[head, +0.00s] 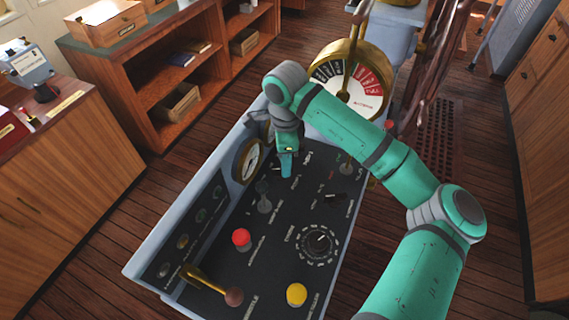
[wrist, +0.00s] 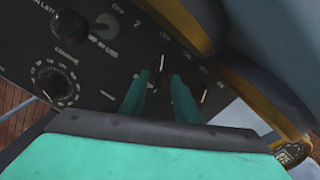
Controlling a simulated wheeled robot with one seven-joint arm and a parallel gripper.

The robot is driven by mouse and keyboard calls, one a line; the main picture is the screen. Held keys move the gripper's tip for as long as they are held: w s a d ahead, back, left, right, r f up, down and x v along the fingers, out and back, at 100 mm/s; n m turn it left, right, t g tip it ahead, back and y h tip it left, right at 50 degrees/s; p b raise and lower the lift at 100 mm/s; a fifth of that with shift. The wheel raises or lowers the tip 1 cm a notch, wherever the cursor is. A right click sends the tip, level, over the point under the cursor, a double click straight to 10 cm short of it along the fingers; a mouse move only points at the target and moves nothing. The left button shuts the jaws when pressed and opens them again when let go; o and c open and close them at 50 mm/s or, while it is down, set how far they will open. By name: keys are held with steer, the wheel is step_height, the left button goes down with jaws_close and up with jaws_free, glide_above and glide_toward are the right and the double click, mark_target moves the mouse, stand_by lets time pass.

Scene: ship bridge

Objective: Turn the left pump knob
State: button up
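In the wrist view, a small dark pump knob (wrist: 158,65) with a pale pointer line stands on the black panel, close to the tip of the left finger. A second similar knob (wrist: 205,91) stands to the right of the right finger. My gripper (head: 287,165) is low over the far part of the console in the head view. Its two teal fingers (wrist: 164,80) are apart, with a gap between them. I cannot tell whether a finger touches the first knob. In the head view both knobs are hard to make out around my gripper.
The console panel (head: 270,262) carries a red button (head: 241,237), a yellow button (head: 296,294), a round dial (head: 318,242) and a brass lever (head: 208,280). A gauge (head: 248,161) sits on its left side. A brass telegraph (head: 350,80) stands behind.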

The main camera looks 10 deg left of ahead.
steer(key=shift+w+f, duration=0.1)
steer(key=shift+f, duration=0.65)
steer(key=shift+s, duration=0.2)
steer(key=shift+c, duration=0.6)
jaws_close()
